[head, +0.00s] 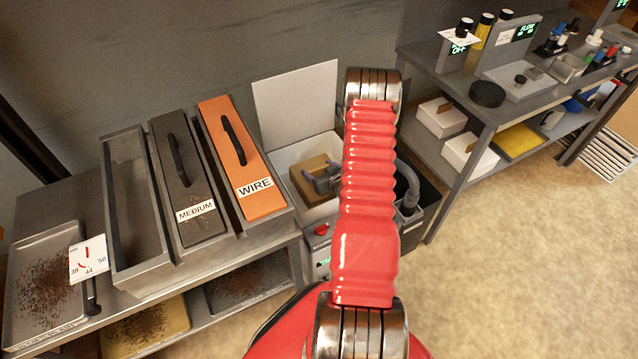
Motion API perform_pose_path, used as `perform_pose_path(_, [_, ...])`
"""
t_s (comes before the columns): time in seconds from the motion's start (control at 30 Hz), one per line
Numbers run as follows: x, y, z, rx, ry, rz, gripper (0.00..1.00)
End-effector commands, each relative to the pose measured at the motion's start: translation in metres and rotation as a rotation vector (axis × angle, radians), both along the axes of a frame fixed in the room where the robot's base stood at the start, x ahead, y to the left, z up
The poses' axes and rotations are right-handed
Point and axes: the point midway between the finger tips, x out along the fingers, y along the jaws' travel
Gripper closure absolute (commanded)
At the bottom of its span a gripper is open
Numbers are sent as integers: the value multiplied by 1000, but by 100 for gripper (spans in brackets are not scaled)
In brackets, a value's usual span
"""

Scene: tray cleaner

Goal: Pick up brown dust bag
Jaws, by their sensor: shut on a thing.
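The brown dust bag (308,178) is in the open compartment of a white and grey machine (290,158). Its lid (295,95) stands up behind it. My gripper (322,182) is at the right side of the bag and shut on it. My red arm hides the right part of the compartment and most of the wrist. I cannot tell whether the bag is lifted off the compartment floor.
Left of the machine, a metal bench holds an empty slot (125,200), a grey MEDIUM block (182,165) and an orange WIRE block (238,150). A dirty tray (45,290) lies at far left. A hose (410,185) is right of my arm. Floor at right is clear.

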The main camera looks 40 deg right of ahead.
Motion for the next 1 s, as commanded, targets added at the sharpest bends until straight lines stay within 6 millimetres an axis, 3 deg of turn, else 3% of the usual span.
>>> perform_pose_path(0.63, [0, 0, 0, -1, 0, 0, 92])
perform_pose_path(1.0, [0, -1, 5, -3, -3, 0, 92])
